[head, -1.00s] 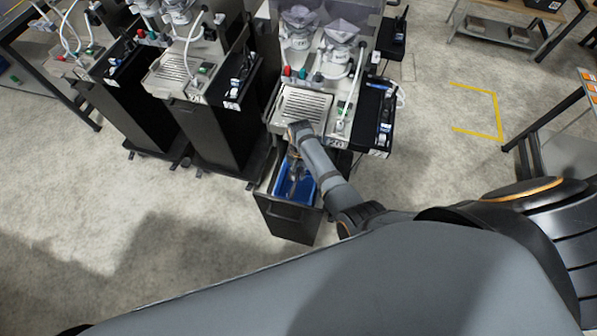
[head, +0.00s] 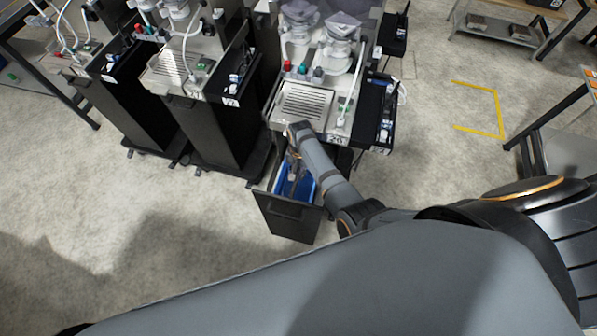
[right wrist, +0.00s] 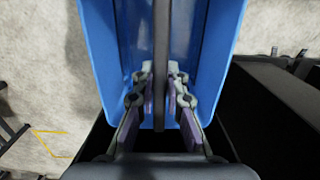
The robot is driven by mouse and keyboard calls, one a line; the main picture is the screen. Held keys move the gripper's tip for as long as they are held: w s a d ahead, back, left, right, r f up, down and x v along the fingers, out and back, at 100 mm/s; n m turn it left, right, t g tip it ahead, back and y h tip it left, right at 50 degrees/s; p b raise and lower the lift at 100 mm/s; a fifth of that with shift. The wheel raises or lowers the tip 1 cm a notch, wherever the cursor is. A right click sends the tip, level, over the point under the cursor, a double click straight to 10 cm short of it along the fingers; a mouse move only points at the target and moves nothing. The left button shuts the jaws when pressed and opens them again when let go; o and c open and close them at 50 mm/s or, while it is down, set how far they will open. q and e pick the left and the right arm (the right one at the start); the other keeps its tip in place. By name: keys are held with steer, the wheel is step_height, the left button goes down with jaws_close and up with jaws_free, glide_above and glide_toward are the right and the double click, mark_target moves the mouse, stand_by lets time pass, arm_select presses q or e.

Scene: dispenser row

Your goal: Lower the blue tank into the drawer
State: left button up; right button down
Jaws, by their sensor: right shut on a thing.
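The blue tank (head: 307,187) sits at least partly inside the open dark drawer (head: 285,216) under the right-hand dispenser. My right gripper (head: 292,176) reaches down over the tank. In the right wrist view, the gripper's fingers (right wrist: 160,82) close on a dark bar running along the middle of the blue tank (right wrist: 212,45). Dark drawer walls (right wrist: 224,146) show beside and below the tank there. My arm hides part of the tank, and I cannot tell whether its base touches the drawer floor. My left gripper is not in view.
The dispenser's grated tray (head: 303,103) juts out just above and behind the drawer. More dispensers on dark cabinets (head: 212,135) stand to the left. The floor in front and to the right is clear, with a yellow marking (head: 497,110).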

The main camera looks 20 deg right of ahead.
steer(key=shift+w+f+b, duration=0.15)
steer(key=shift+f+b, duration=0.75)
steer(key=shift+f, duration=0.25)
steer(key=c, duration=1.3)
jaws_free()
steer(key=r, duration=1.2)
steer(key=shift+w+d, duration=0.3)
steer(key=shift+s, duration=0.1)
